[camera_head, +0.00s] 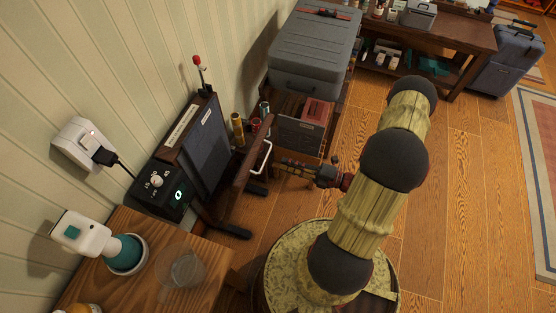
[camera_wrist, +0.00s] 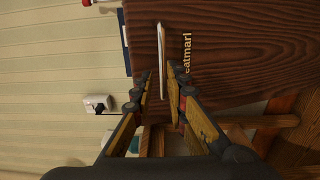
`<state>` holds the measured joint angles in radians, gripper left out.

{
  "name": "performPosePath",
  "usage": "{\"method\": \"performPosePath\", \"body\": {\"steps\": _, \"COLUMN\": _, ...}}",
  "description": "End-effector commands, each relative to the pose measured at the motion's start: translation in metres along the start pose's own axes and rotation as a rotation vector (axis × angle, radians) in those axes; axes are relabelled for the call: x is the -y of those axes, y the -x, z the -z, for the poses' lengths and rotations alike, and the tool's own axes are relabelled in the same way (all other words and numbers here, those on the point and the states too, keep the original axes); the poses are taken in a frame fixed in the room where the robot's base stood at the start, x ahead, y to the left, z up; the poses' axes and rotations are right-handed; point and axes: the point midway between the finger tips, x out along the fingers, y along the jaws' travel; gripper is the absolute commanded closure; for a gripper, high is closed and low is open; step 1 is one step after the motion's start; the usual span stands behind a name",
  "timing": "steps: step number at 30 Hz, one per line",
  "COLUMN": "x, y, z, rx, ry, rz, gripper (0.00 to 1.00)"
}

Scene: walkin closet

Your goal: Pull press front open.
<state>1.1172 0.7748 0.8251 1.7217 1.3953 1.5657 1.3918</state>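The press (camera_head: 202,148) stands against the wall, with a dark grey panel and a control box (camera_head: 160,190) with a knob and a lit display. Its brown wooden front (camera_head: 252,152) stands out from the dark panel with a gap between them. A pale bar handle (camera_head: 263,160) is on the front's outer face. In the wrist view the front (camera_wrist: 225,60) fills the upper right with part of a printed word, and the handle (camera_wrist: 162,55) runs down toward my fingertips. My gripper (camera_head: 280,164) is open close to the handle; its fingertips (camera_wrist: 161,72) lie either side of the handle's near end. Contact cannot be told.
A wooden table (camera_head: 215,262) with a glass and a white-and-teal device is at the lower left. A grey storage box (camera_head: 315,50) and small bottles are behind the front. Wooden floor (camera_head: 455,190) is clear at the right.

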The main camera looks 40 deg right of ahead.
Motion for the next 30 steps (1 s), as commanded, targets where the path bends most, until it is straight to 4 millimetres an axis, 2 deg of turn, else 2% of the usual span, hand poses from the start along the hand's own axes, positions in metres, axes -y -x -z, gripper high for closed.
{"method": "performPosePath", "body": {"steps": 6, "x": 0.0, "y": 0.013, "z": 0.0, "rx": 0.0, "ry": 0.0, "rz": 0.0, "gripper": 0.85}}
{"method": "performPosePath", "body": {"steps": 14, "x": 0.0, "y": 0.014, "z": 0.001, "rx": -0.001, "ry": 0.0, "rz": 0.0, "gripper": 0.85}}
{"method": "performPosePath", "body": {"steps": 17, "x": 0.001, "y": 0.017, "z": -0.001, "rx": 0.006, "ry": 0.0, "rz": 0.0, "gripper": 0.9}}
{"method": "performPosePath", "body": {"steps": 20, "x": 0.005, "y": 0.032, "z": -0.009, "rx": 0.048, "ry": 0.001, "rz": -0.001, "gripper": 0.95}}
{"method": "performPosePath", "body": {"steps": 22, "x": 0.011, "y": 0.051, "z": -0.017, "rx": 0.072, "ry": 0.015, "rz": -0.003, "gripper": 0.99}}
{"method": "performPosePath", "body": {"steps": 26, "x": 0.018, "y": 0.083, "z": -0.022, "rx": 0.058, "ry": 0.026, "rz": -0.017, "gripper": 1.0}}
{"method": "performPosePath", "body": {"steps": 28, "x": 0.018, "y": 0.089, "z": -0.019, "rx": 0.017, "ry": 0.02, "rz": -0.024, "gripper": 1.0}}
{"method": "performPosePath", "body": {"steps": 30, "x": 0.016, "y": 0.086, "z": -0.015, "rx": -0.011, "ry": 0.006, "rz": -0.029, "gripper": 1.0}}
